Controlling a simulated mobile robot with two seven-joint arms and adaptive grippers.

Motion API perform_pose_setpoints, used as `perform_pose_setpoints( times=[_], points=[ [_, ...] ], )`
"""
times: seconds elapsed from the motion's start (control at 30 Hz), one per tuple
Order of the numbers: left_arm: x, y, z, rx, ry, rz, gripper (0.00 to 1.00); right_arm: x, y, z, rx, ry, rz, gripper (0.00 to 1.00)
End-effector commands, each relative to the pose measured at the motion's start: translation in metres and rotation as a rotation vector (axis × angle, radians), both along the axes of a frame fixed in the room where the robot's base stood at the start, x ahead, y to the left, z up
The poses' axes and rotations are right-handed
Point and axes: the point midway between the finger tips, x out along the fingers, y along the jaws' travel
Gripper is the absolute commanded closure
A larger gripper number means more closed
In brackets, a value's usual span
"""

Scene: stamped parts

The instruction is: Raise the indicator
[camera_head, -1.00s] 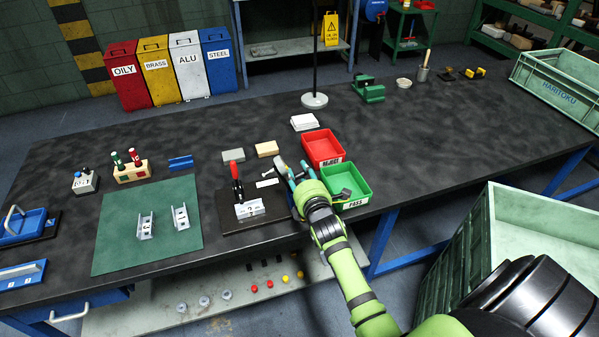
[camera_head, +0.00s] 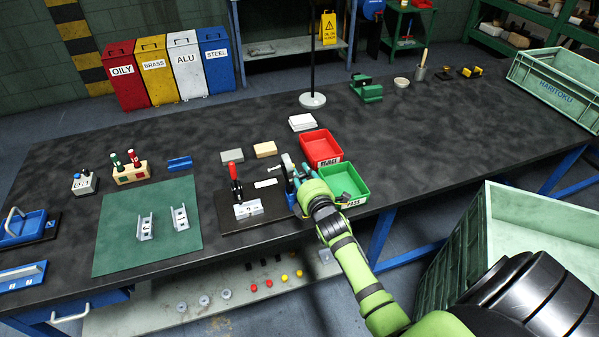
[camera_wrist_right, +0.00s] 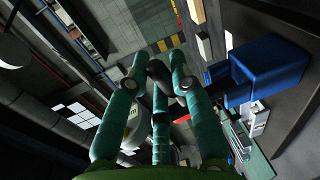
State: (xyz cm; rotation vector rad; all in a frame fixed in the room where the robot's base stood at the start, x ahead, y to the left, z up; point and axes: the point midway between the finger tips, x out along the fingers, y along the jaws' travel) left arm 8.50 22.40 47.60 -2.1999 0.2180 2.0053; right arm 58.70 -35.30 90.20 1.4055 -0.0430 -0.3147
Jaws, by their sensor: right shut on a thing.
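The indicator (camera_head: 287,160) shows as a small pale round part on a blue stand (camera_head: 290,186), at the right end of the black fixture plate. My right gripper (camera_head: 299,176) is at the stand, its green arm coming from the lower right. In the right wrist view its teal fingers close around a small dark piece (camera_wrist_right: 158,70). This seems to be part of the indicator, but the fingers hide most of it. A blue block (camera_wrist_right: 268,72) stands to the right of the fingers there. A pale channel part (camera_head: 248,209) sits in the fixture, by the red-handled clamp (camera_head: 236,188). My left gripper is not in view.
The green PASS tray (camera_head: 350,186) is close to the right of my gripper, and the red REJECT tray (camera_head: 320,146) is behind it. Two channel parts (camera_head: 146,228) lie on the green mat (camera_head: 170,255).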

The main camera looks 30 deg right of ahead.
Motion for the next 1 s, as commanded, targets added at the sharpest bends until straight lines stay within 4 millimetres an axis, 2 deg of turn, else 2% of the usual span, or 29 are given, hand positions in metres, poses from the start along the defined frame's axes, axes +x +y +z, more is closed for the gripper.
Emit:
perform_pose_setpoints(
  times=[0.3, 0.33, 0.73, 0.87, 1.0],
  points=[
    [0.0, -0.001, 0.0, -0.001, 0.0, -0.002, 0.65, 0.0, -0.001, 0.0, 0.022, -0.006, -0.001, 1.0],
    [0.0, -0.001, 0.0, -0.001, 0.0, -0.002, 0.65, 0.0, -0.001, 0.0, 0.022, -0.006, -0.001, 0.66],
    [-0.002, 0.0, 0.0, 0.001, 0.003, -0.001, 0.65, -0.003, 0.0, -0.001, 0.017, -0.003, -0.001, 0.66],
    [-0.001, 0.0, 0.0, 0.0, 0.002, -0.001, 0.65, -0.018, 0.003, 0.0, 0.015, -0.001, -0.001, 0.66],
    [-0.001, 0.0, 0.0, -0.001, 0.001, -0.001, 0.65, -0.044, 0.01, 0.005, 0.017, -0.001, 0.0, 0.66]
  ],
)
